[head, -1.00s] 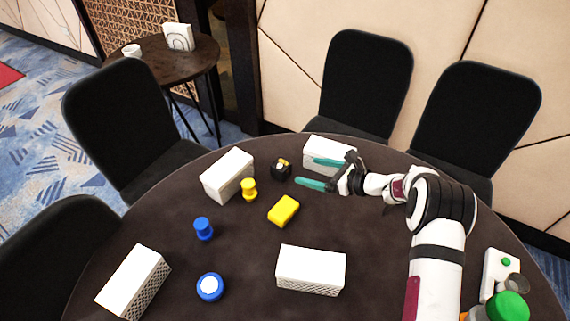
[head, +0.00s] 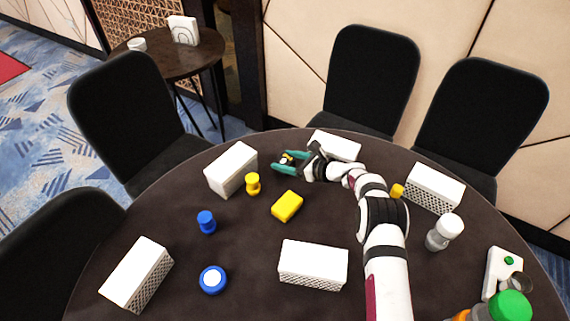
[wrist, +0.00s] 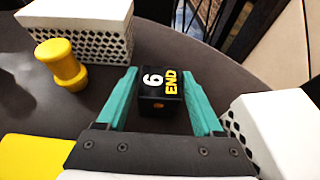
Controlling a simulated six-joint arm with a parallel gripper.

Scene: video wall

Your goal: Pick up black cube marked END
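The black cube (wrist: 160,92) stands on the dark round table between my gripper's two teal fingers. In the wrist view it shows a white 6 on one part and yellow END letters on another. In the head view the cube (head: 287,159) is small and partly covered by the fingers. My gripper (wrist: 158,98) is open, with a finger on each side of the cube. A narrow gap seems to show on both sides, so I see no clear grip.
A yellow peg (head: 253,184) and a white box (head: 231,169) stand left of the cube. Another white box (head: 336,146) is close on the right. A yellow block (head: 287,206) lies nearer. A blue peg (head: 207,222) stands further left.

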